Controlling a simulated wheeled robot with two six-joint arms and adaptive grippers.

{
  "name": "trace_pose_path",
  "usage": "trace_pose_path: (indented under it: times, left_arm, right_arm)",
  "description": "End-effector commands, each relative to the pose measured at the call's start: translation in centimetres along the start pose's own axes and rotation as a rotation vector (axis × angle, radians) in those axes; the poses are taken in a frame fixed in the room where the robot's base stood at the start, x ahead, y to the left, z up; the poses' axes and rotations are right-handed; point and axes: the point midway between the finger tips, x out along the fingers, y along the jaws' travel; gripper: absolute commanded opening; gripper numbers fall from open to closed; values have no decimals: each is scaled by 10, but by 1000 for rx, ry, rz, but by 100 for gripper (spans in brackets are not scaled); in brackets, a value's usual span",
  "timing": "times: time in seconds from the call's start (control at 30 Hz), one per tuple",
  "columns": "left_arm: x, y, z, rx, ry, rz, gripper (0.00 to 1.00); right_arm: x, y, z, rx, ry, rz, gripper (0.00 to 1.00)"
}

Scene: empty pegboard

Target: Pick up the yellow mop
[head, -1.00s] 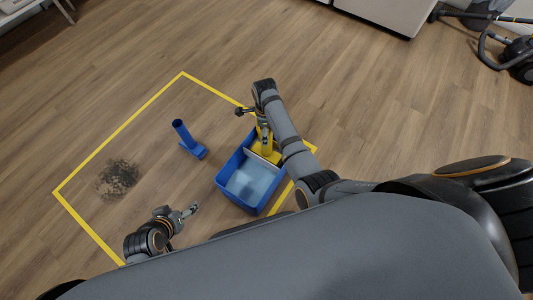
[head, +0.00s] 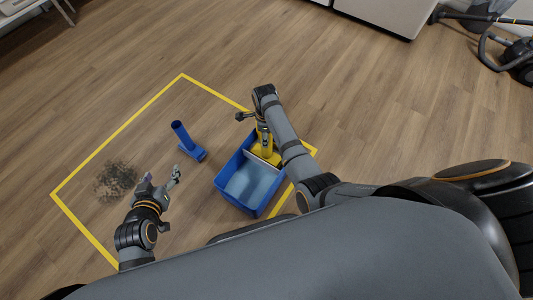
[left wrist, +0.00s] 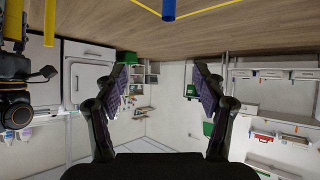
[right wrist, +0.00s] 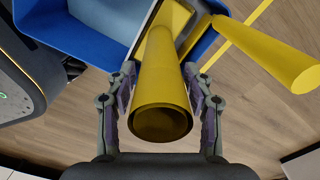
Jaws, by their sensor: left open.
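The yellow mop (head: 265,143) stands in the blue bucket (head: 231,169); its round handle (right wrist: 160,100) lies between the fingers of my right gripper (right wrist: 161,75). Those fingers look closed against both sides of the handle. In the head view my right arm hides part of the mop. A second yellow tube (right wrist: 270,52) shows at the right of the right wrist view. My left gripper (head: 160,178) is open and empty, low to the left of the bucket. A blue piece with an upright handle (head: 182,135) stands left of the bucket.
A yellow line (head: 120,130) marks a square on the wooden floor around the bucket. A dark stain (head: 116,181) lies at its left.

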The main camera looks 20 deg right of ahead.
Motion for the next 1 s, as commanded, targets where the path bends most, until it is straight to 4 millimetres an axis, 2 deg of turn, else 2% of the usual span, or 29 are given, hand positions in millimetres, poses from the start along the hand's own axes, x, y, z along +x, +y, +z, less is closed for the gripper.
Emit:
trace_pose_path:
  times: [0.03, 0.07, 0.33, 0.77, 0.87, 1.0]
  left_arm:
    - [0, 0, 0, 0, 0, 0, 70]
    - [0, 0, 0, 0, 0, 0, 70]
    - [0, 0, 0, 0, -1, 0, 70]
    - [-1, 0, 3, -1, -17, 0, 70]
    - [-2, 0, 11, -3, -57, 1, 70]
    - [-8, 2, 33, -6, -165, 5, 70]
  right_arm:
    - [0, 0, 0, 0, 0, 0, 41]
    - [0, 0, 0, 0, 0, 0, 37]
    - [0, 0, 0, 0, 0, 0, 0]
    - [-1, 0, 0, 0, 0, 0, 0]
    - [-4, 0, 0, 0, 0, 0, 0]
    - [-10, 0, 0, 0, 0, 0, 0]
